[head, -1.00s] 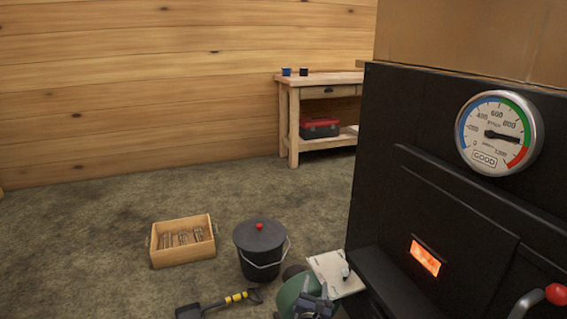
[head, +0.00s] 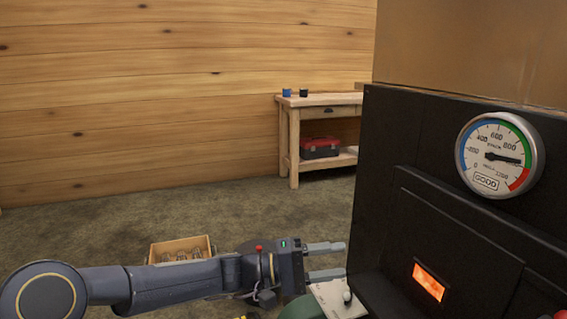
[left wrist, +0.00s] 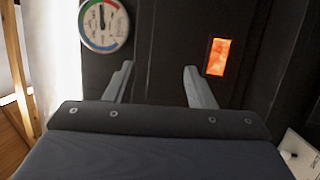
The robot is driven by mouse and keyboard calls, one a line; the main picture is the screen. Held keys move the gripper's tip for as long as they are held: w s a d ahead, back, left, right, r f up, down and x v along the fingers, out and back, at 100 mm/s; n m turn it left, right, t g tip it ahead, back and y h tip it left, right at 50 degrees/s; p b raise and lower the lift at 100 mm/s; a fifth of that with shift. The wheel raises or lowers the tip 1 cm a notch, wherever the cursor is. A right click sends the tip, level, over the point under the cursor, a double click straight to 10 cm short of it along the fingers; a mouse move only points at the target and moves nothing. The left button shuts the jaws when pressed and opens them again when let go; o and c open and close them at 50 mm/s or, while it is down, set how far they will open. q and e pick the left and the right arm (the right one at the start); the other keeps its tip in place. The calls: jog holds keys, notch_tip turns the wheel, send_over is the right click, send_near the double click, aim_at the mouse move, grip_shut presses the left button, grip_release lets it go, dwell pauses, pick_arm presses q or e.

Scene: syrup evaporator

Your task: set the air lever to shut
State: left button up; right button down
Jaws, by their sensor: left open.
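A pale plate (head: 328,302) with a small light knob (head: 347,297) sits low by the front of the black evaporator. It may be the air lever, but its setting is not readable. It also shows at the lower right corner of the left wrist view (left wrist: 300,152). My left gripper (head: 335,261) is open and empty, pointing right toward the stove front, above the plate and apart from it. In the left wrist view its two fingers (left wrist: 158,72) are spread before the black front. My right gripper is not in view.
The black evaporator front (head: 440,240) has a glowing window (head: 428,282) and a round gauge (head: 500,155) with its needle near the green's end. A red knob (head: 559,315) shows at the lower right. A wooden crate (head: 182,246) stands behind my arm. A workbench (head: 290,135) stands farther back.

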pick_arm(q)
jog(key=s+a+f+t+y, duration=0.2)
jog(key=s+a+f+y, duration=0.25)
jog(key=s+a, duration=0.5)
jog(key=s+a+f+n+t+y, duration=0.1)
jog(key=s+a+f+y, duration=0.2)
jog(key=s+a+y, duration=0.6)
jog(key=s+a+f+t+y, duration=0.2)
jog(key=s+a+f, duration=0.2)
jog(key=s+a, duration=0.6)
notch_tip(320, 180, up, 28)
jog(key=w+a+p, duration=0.1)
jog(key=p, duration=2.7)
jog(key=shift+w+a, duration=0.25)
jog(key=shift+w, duration=0.1)
jog(key=shift+f, duration=0.15)
